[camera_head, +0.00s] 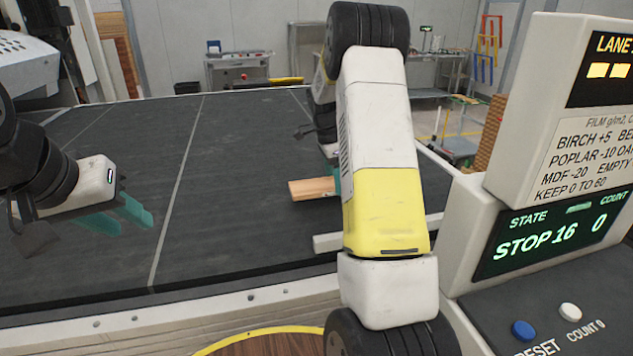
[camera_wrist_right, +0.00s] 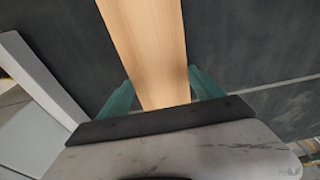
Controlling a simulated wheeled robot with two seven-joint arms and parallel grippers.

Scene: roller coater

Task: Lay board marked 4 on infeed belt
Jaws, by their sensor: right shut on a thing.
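A pale wooden board (camera_head: 312,188) shows in the head view over the dark infeed belt (camera_head: 235,165), partly hidden behind my right arm. My right gripper (camera_wrist_right: 163,92) is shut on the board (camera_wrist_right: 148,40), with a teal finger along each side, in the right wrist view. No number shows on its visible face. I cannot tell whether the board touches the belt. My left gripper (camera_head: 134,226) is open and empty above the left part of the belt, its teal fingers apart.
A control panel (camera_head: 540,235) reading STOP 16 and count 0 stands at the right. A pale rail (camera_head: 327,242) lies near the belt's front right. Much of the belt's middle is clear. A workbench (camera_head: 238,72) stands behind.

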